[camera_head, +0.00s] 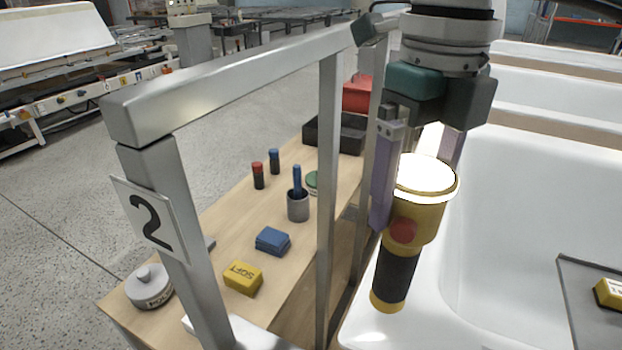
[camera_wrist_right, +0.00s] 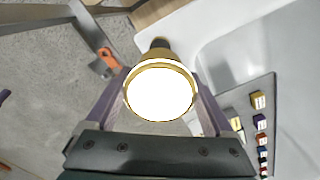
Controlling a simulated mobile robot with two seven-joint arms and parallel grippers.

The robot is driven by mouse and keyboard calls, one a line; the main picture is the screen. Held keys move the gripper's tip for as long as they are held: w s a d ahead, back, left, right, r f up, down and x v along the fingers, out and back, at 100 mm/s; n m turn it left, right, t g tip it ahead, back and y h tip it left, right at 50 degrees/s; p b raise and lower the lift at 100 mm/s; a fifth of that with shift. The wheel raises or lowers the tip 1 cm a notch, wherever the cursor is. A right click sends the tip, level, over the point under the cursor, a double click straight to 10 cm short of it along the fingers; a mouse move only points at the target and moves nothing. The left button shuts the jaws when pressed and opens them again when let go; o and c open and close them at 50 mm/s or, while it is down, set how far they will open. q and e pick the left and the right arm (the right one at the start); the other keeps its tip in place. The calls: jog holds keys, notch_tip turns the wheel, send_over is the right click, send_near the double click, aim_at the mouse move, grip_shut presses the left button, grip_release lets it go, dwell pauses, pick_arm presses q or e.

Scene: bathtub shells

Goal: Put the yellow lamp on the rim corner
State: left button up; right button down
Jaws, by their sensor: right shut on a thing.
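The yellow lamp (camera_head: 397,283) is a torch with a black grip, a red button and a bright lens facing up toward the camera. My right gripper (camera_head: 418,180) is shut on the lamp around its head, with a purple finger on each side. The lamp hangs tilted in front of the tub's left rim corner; whether it touches the rim I cannot tell. In the right wrist view the glowing lens of the lamp (camera_wrist_right: 160,92) sits between the fingers. The white bathtub (camera_head: 530,190) lies to the right. My left gripper is not in view.
A metal frame (camera_head: 220,85) with a number 2 plate stands left of the lamp. A wooden bench (camera_head: 220,240) behind it holds yellow and blue blocks, a grey cup, markers and a black tray (camera_head: 340,133). A grey board (camera_head: 595,325) lies in the tub.

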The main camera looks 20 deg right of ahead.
notch_tip(320, 180, down, 5)
jog(key=b, duration=0.3)
jog(key=shift+r, duration=0.4)
jog(key=shift+f, duration=0.2)
grip_release()
jog(key=shift+r, duration=0.15)
jog(key=shift+r, duration=0.3)
notch_tip(320, 180, up, 12)
jog(key=shift+f+p, duration=0.25)
jog(key=shift+p, duration=0.05)
